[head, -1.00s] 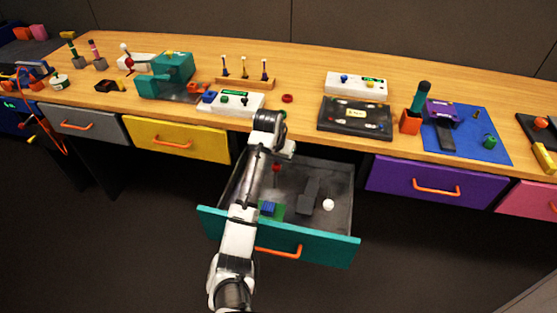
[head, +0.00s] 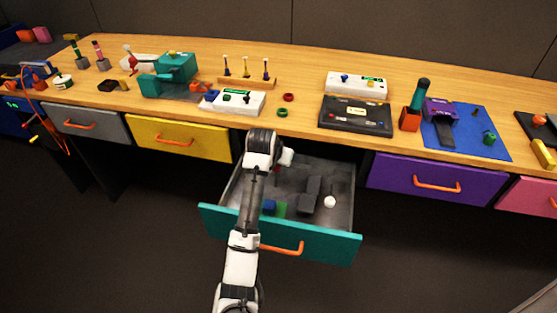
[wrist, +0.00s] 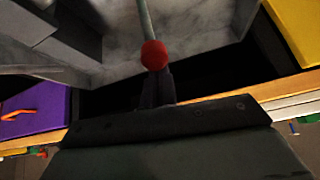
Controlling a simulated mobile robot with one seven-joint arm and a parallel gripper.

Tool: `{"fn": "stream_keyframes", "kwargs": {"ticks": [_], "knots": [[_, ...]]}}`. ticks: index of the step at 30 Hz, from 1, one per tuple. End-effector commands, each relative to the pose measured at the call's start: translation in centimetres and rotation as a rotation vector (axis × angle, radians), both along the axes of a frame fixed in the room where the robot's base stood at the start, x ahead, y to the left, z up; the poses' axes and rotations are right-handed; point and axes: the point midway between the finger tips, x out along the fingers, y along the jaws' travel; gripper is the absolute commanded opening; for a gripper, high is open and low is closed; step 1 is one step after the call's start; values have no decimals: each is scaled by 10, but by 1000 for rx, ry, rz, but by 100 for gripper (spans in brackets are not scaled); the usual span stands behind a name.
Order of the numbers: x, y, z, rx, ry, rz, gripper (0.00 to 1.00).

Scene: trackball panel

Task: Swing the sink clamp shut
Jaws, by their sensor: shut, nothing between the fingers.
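A red knob (wrist: 154,55) on a grey rod (wrist: 146,20), which looks like the sink clamp's lever, shows in the wrist view. My gripper (wrist: 157,82) is shut and empty, its dark fingertips right at the knob; I cannot tell whether they touch. In the head view a bit of the red knob (head: 277,168) shows inside the open teal drawer (head: 330,248), beside my wrist. A blue finned block (head: 269,206) sits on a green board (head: 280,211) in the drawer, partly hidden by my arm. My fingers are hidden in the head view.
A dark grey block (head: 309,194) and a white ball (head: 330,202) lie in the drawer's right half. The counter edge runs behind it, with a white panel (head: 240,103) and a black box (head: 355,117) above. The purple drawer (head: 437,180) is shut.

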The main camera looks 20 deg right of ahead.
Motion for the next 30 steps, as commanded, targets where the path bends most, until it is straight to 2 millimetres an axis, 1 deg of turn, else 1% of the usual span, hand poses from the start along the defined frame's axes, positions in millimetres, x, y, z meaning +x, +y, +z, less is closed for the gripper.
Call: {"fn": "stream_keyframes", "kwargs": {"ticks": [1,6,18,30], "knots": [[-3,1,-1,1,3,-1,0],[-11,6,-6,-72,-97,2,0],[-25,17,-7,-183,-266,1,0],[-28,19,-4,-209,-306,1,0]]}}
